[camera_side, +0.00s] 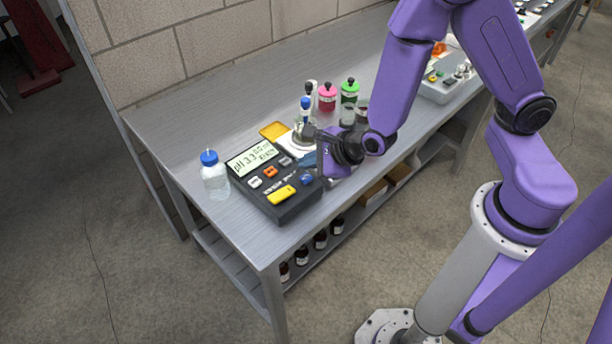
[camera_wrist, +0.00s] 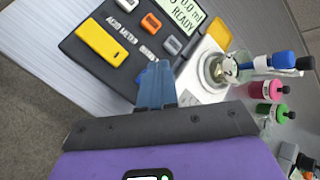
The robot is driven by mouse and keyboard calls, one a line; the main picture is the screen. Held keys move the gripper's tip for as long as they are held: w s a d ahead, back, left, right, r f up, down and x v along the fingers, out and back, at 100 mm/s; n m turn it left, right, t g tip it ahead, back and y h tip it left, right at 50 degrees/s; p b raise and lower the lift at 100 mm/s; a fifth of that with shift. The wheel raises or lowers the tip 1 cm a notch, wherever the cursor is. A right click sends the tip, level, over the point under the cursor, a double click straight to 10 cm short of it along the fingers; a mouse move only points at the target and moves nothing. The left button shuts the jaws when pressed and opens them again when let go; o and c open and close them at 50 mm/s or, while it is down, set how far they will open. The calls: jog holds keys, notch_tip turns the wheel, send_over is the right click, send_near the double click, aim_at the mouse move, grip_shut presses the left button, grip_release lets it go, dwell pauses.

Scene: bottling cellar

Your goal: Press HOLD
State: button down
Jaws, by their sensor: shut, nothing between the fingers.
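The dark acid meter (camera_side: 288,209) sits on the bench, its lit display (camera_side: 252,157) reading pH 3.3, 0.0 ml and READY. Its face has a yellow button (camera_side: 282,194), a blue button (camera_side: 307,180), a white button (camera_side: 255,183), and orange and grey ones. I cannot read which is HOLD. My gripper (camera_side: 308,159) is above the right end of the meter, its blue fingers shut and empty. In the wrist view, my gripper (camera_wrist: 155,85) points at the meter's edge, with the yellow button (camera_wrist: 101,43) to its left. The fingers hide part of the face there.
A blue-capped clear bottle (camera_side: 215,178) stands left of the meter. Behind my gripper are a glass vessel (camera_wrist: 216,69) on a white base, a pink bottle (camera_side: 327,97) and a green bottle (camera_side: 349,91). An orange-yellow item (camera_side: 273,130) lies behind the meter.

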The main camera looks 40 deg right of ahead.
aim_at(309, 179)
jog(key=shift+f, duration=0.6)
jog(key=shift+f, duration=0.15)
dwell(1.6)
jog(key=shift+f, duration=0.3)
jog(key=shift+f, duration=0.45)
dwell(0.7)
jog(key=shift+r, duration=0.15)
dwell(0.3)
jog(key=shift+r, duration=0.75)
jog(key=shift+r, duration=2.5)
